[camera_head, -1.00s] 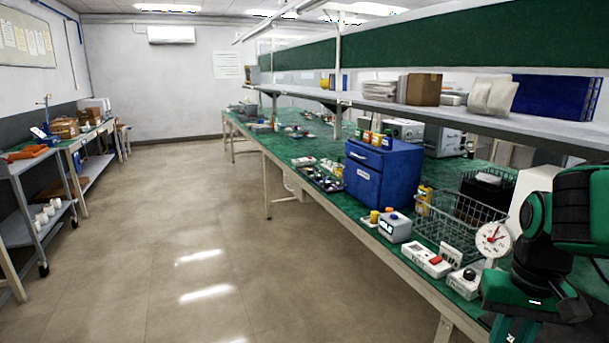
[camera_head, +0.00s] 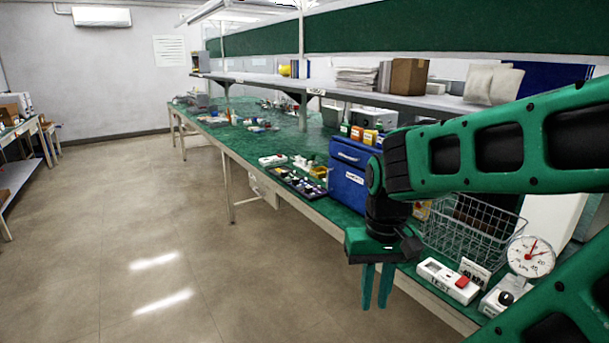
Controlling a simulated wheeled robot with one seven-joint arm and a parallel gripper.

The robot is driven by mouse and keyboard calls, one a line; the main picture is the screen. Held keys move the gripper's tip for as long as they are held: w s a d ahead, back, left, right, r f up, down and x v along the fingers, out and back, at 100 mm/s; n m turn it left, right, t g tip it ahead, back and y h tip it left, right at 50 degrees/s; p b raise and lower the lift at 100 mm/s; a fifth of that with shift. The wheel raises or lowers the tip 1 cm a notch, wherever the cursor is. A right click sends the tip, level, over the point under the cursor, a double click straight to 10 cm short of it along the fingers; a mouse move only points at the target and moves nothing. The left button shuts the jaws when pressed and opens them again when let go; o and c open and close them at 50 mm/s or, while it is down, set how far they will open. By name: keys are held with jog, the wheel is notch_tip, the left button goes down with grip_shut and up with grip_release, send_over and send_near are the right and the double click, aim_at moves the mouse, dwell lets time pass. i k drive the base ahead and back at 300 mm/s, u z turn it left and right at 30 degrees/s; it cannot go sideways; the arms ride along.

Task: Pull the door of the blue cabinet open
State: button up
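The blue cabinet (camera_head: 345,182) stands on the green bench top, left of my raised arm. Its front has an upper panel with a handle (camera_head: 348,156) and a lower panel with a white label (camera_head: 355,178). Both front panels look shut. My arm hides the cabinet's right part. My gripper (camera_head: 376,300) hangs in front of the bench edge, below and right of the cabinet. Its two fingers point down with a narrow gap and nothing between them. It appears clear of the cabinet.
A wire basket (camera_head: 470,235), a white device (camera_head: 448,279) and a dial gauge (camera_head: 530,256) are to the right. The shelf (camera_head: 330,93) runs above. The floor at left is clear.

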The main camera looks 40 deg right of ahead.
aim_at(345, 183)
jog(key=z, duration=0.3)
jog(key=i, duration=1.4)
jog(key=z, duration=0.45)
